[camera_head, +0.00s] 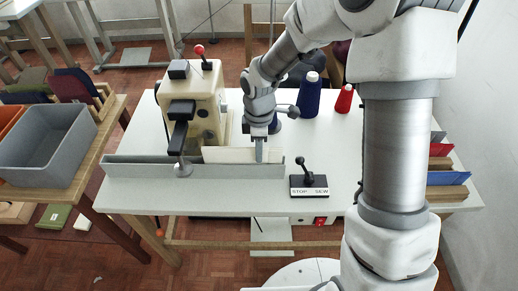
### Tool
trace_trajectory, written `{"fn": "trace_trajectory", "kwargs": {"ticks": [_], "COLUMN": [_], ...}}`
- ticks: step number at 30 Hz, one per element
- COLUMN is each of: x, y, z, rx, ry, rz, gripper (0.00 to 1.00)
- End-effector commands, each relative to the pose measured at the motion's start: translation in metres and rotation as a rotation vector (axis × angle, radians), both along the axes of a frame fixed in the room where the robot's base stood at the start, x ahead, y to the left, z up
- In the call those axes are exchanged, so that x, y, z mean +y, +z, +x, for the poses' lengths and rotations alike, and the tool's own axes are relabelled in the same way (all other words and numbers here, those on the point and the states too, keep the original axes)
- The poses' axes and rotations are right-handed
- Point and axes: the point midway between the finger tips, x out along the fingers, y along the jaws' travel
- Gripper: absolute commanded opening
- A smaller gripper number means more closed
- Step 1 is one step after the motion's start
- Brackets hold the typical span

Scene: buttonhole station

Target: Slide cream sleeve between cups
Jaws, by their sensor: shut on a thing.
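The cream sleeve (229,155) is a flat pale piece standing along the grey rail on the white table, just right of the sewing machine's foot. My gripper (260,155) points down and is shut on the sleeve's right end; its fingertips partly hide that end. The cream machine (205,98) stands behind, with a black arm reaching forward. Below that arm is a round grey cup-like foot (183,170), left of the sleeve. I cannot make out a separate second cup, nor whether the sleeve's left end touches the foot.
A long grey rail (135,172) runs along the table's front. A STOP/SEW lever box (315,182) stands right of it. A grey bin (47,148) is at left. Coloured folders (447,178) are at right.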

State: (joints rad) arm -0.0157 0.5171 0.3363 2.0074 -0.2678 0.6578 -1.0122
Motion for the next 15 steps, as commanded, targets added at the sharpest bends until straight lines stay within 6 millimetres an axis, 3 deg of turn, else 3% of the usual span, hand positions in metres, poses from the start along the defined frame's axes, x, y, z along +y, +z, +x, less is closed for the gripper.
{"fn": "trace_trajectory", "kwargs": {"ticks": [4, 15], "x": [0.0, 0.027], "y": [-0.014, -0.011], "z": [0.0, 0.001], "rx": [0.0, 0.001], "ry": [0.0, 0.002], "rz": [0.0, 0.0], "gripper": [0.0, 0.0]}}
